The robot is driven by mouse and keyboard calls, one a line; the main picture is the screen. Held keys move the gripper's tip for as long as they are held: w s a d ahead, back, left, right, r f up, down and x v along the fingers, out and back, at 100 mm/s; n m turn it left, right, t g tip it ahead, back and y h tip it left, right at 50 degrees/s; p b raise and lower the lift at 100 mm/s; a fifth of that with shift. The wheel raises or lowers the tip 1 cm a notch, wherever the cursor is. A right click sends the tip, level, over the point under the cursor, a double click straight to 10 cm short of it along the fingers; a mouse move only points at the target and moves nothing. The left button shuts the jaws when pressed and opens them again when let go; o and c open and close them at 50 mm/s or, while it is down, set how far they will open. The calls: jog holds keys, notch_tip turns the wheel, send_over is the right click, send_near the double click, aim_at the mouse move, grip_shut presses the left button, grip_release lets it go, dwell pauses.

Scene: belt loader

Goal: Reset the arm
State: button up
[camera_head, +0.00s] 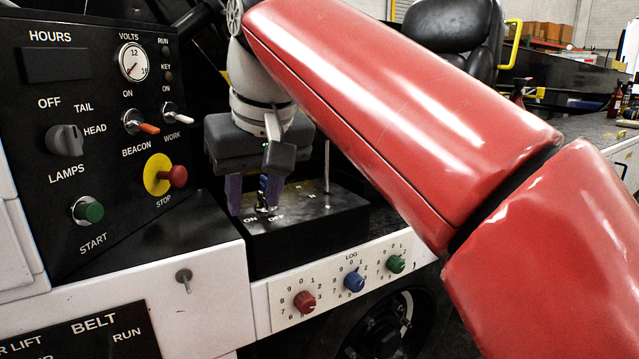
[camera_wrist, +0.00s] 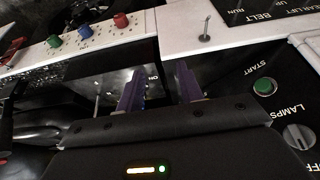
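My gripper (camera_head: 253,207) points down over the black switch box (camera_head: 310,232) to the right of the tall control panel. Its two purple fingers are apart, and they also show apart in the wrist view (camera_wrist: 160,72). A small blue-tipped switch (camera_head: 263,184) stands on the box by the ON and OFF marks, close to the right finger. I cannot tell whether a finger touches it. My red arm crosses the right half of the head view and hides part of the box's surroundings.
The control panel (camera_head: 100,215) carries a lamps knob (camera_head: 65,140), green start button (camera_head: 89,210), red stop button (camera_head: 178,176) and two toggles. Red, blue and green log knobs (camera_head: 354,281) sit below. A black seat (camera_head: 450,35) stands behind.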

jog(key=s+d+f+m+t+h, duration=0.1)
jog(key=s+d+f+m, duration=0.25)
jog(key=d+f, duration=1)
jog(key=s+d+f+m, duration=0.1)
jog(key=s+d+f, duration=0.3)
jog(key=d+f, duration=0.1)
jog(key=s+d+f+m+h, duration=0.1)
jog(key=s+d+f, duration=0.3)
jog(key=f, duration=0.4)
jog(key=shift+d+f+m+t, duration=0.3)
jog(key=shift+d+m, duration=0.15)
jog(key=shift+d, duration=0.05)
